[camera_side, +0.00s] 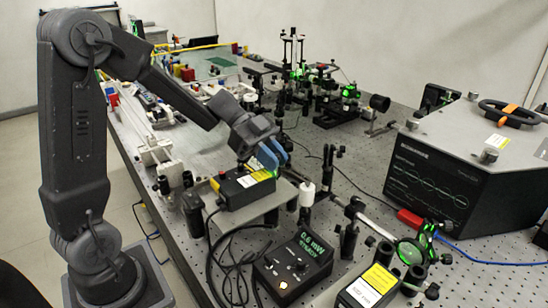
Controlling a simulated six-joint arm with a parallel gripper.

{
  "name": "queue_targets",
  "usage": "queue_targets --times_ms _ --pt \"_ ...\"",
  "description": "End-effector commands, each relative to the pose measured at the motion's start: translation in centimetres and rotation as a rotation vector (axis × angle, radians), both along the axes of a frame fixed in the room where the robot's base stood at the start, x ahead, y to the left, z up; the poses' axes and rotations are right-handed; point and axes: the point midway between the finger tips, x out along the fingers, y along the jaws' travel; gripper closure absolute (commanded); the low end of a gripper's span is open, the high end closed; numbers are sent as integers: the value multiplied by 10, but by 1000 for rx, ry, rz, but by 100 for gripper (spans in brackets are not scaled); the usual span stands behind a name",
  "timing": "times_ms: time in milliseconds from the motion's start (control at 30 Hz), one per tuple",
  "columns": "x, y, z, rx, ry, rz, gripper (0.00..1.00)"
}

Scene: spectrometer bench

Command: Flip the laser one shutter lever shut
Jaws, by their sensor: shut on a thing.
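A black laser box (233,194) with a yellow and white label sits on a raised plate left of the middle of the bench. My gripper (274,158), with blue fingers, is at the far right end of this box, just above its front face. The fingers are shut at the place of the shutter lever. The lever itself is hidden by the fingers, so its angle cannot be told. A small green glow shows just under the fingertips.
A power meter (293,265) reading about 0.6 mW stands in front, with black cables beside it. A second labelled box (370,290) is at the front edge. A white post (307,194) stands right of my gripper. A large grey instrument (455,165) fills the right.

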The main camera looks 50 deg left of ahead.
Motion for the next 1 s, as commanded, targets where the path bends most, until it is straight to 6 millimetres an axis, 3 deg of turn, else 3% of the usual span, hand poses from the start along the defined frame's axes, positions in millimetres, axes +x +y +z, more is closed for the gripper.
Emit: queue_targets --times_ms 67,100,233,600,1000 --pt "0 1 0 -1 -1 3 100" --pt "0 1 0 -1 -1 3 81" --pt "0 1 0 0 0 2 68" --pt "-1 8 4 1 -1 3 68" --pt "-15 81 42 2 -1 7 68"
